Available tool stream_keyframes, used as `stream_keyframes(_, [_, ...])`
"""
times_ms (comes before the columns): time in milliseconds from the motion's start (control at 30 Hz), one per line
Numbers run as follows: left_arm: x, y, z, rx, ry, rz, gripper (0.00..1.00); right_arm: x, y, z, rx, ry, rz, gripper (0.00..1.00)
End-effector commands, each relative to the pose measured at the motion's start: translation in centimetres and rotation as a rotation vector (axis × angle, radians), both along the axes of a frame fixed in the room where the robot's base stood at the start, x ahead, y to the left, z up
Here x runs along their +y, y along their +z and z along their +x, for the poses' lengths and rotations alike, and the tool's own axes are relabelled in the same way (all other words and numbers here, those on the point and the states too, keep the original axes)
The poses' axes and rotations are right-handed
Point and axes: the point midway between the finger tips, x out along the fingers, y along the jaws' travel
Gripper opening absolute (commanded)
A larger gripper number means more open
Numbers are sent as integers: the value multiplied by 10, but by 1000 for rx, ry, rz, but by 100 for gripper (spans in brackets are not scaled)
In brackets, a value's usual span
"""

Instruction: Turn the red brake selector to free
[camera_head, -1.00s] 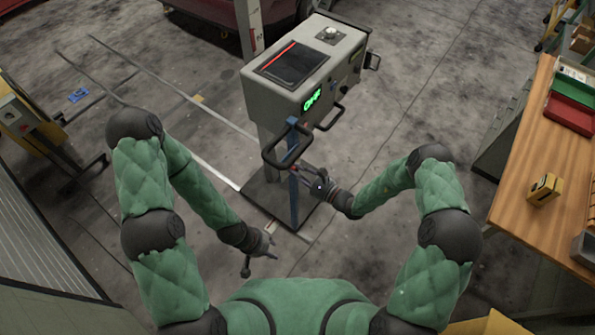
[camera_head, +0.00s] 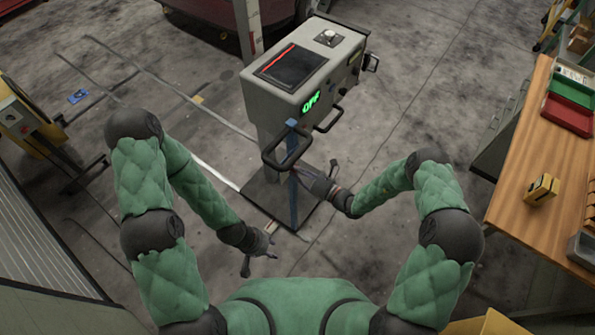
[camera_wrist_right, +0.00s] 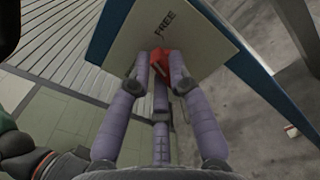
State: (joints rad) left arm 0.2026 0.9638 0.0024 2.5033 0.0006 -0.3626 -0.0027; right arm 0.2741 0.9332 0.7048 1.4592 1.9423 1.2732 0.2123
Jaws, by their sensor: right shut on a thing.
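The red brake selector (camera_wrist_right: 160,60) shows in the right wrist view, gripped between the fingers of my right gripper (camera_wrist_right: 159,74). It sits on a pale plate (camera_wrist_right: 135,40) just below the printed word FREE. The fingers cover much of it, so I cannot tell exactly where it points. In the head view my right gripper (camera_head: 301,171) is at the blue post (camera_head: 293,205) in front of the grey console; the selector is hidden there. My left gripper (camera_head: 261,262) is open and empty, low in front of me, left of the post.
A wooden bench (camera_head: 530,160) with trays and a yellow box (camera_head: 541,189) stands right. The floor between is clear.

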Motion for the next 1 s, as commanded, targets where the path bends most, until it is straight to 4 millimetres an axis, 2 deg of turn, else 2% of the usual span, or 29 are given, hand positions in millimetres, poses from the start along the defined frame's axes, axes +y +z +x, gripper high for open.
stream_keyframes(500, [0,3,0,0,0,0,40,-2,0,3,282,-1,205,0])
stream_keyframes(1000, [0,4,0,0,0,0,40,-3,0,3,341,-2,248,0])
